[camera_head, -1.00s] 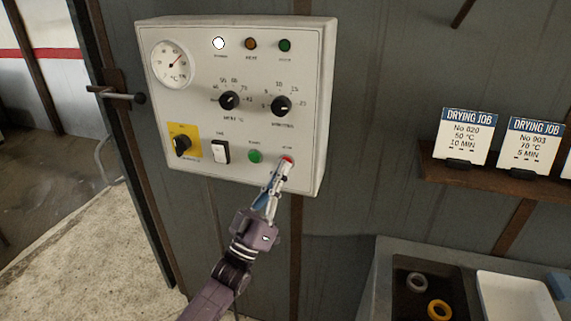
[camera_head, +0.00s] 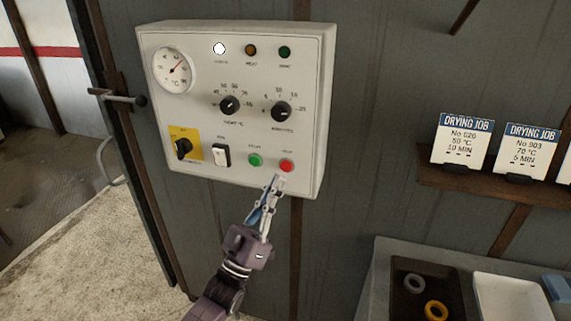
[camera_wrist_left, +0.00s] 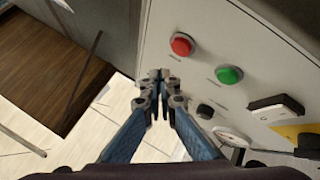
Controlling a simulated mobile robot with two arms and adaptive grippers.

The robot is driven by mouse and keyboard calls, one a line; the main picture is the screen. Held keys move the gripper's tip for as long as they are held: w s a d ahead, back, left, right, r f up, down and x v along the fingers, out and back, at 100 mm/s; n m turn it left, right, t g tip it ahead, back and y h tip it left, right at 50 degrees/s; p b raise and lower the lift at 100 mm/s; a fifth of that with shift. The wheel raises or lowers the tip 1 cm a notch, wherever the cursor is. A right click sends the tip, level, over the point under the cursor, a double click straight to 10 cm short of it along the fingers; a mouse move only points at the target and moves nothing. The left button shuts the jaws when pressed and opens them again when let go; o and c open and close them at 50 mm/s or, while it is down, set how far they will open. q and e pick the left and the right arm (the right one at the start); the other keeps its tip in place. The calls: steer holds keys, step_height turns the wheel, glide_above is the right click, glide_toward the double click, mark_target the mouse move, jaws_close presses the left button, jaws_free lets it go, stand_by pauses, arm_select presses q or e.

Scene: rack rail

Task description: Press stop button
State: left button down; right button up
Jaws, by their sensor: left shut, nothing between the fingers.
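The red stop button (camera_head: 286,166) is at the lower right of the white control panel (camera_head: 240,135), to the right of the green start button (camera_head: 255,160). My left gripper (camera_head: 276,182) is shut and empty, its tips just below the red button and apart from it in the head view. In the left wrist view the red button (camera_wrist_left: 182,45) and green button (camera_wrist_left: 229,75) are both uncovered, with the shut fingertips (camera_wrist_left: 160,80) below and left of the red one. My right gripper is not in view.
The panel also has a dial gauge (camera_head: 173,70), two black knobs, a yellow-backed rotary switch (camera_head: 184,147) and a white rocker switch (camera_head: 221,155). A shelf with job cards (camera_head: 463,143) and a counter with trays (camera_head: 510,298) stand at right.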

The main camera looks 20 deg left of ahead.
arm_select(q)
steer(key=shift+s+p, duration=0.35)
steer(key=shift+s, duration=0.9)
step_height(320, 180, down, 16)
steer(key=w+g+y+b, duration=0.1)
steer(key=w+g+y, duration=0.2)
steer(key=g, duration=0.1)
steer(key=s+a+f+g+y+b, duration=0.1)
steer(key=s+f+g, duration=0.25)
steer(key=f, duration=0.85)
steer(key=s+a+f+g+y, duration=0.15)
steer(key=s+f, duration=0.25)
steer(key=f, duration=0.8)
steer(key=s+a+f+g+y+b, duration=0.15)
steer(key=s+f+g, duration=0.25)
steer(key=f, duration=0.9)
steer(key=s+a+f+m+g+y, duration=0.1)
steer(key=s+f+g, duration=0.5)
steer(key=s+f, duration=1.15)
steer(key=s+f+g, duration=0.2)
steer(key=s+f, duration=0.1)
steer(key=s, duration=0.8)
steer(key=s+a+f+m+g+y+b, duration=0.1)
steer(key=s+f+g, duration=0.2)
steer(key=s, duration=0.8)
steer(key=shift+s, duration=0.25)
